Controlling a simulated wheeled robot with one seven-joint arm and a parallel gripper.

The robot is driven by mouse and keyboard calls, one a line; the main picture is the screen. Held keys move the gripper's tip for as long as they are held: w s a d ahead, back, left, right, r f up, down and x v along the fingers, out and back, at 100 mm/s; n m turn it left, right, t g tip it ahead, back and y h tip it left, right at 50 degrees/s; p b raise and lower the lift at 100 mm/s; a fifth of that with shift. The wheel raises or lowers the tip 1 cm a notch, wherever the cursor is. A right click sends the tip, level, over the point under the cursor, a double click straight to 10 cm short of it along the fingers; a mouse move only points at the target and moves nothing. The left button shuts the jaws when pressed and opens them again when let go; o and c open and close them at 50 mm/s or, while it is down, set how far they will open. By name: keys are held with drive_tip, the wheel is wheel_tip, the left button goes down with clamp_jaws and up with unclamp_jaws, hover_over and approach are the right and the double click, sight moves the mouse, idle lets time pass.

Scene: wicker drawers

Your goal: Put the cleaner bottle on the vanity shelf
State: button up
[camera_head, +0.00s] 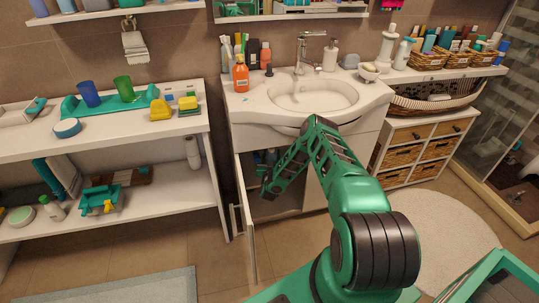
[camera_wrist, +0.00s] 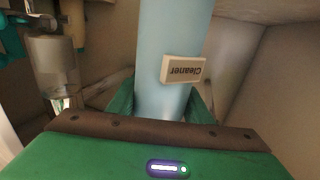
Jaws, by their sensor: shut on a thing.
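The cleaner bottle (camera_wrist: 172,50) is light blue with a cream label reading "Cleaner", upside down in the wrist view. My gripper (camera_wrist: 161,105) is shut on it, with a green finger on either side. In the head view my gripper (camera_head: 268,186) reaches into the open cabinet under the sink. Bluish items show dimly there, but I cannot tell which is the held bottle. The vanity (camera_head: 245,107) has a white top around the sink. Whether the bottle touches the cabinet floor is unclear.
The cabinet door (camera_head: 248,240) stands open at the left. An orange bottle (camera_head: 240,75) and other toiletries occupy the vanity's left end. A white shelf unit (camera_head: 110,139) stands at left. Another bottle (camera_wrist: 52,60) is left of the held one in the wrist view.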

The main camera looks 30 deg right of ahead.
drive_tip(key=shift+w+d+f, duration=0.1)
drive_tip(key=shift+w+d, duration=0.1)
drive_tip(key=shift+w, duration=0.75)
drive_tip(key=o, duration=1.3)
drive_tip(key=shift+f, duration=0.1)
drive_tip(key=shift+o, duration=0.2)
drive_tip(key=v, duration=1.2)
drive_tip(key=shift+s, duration=0.1)
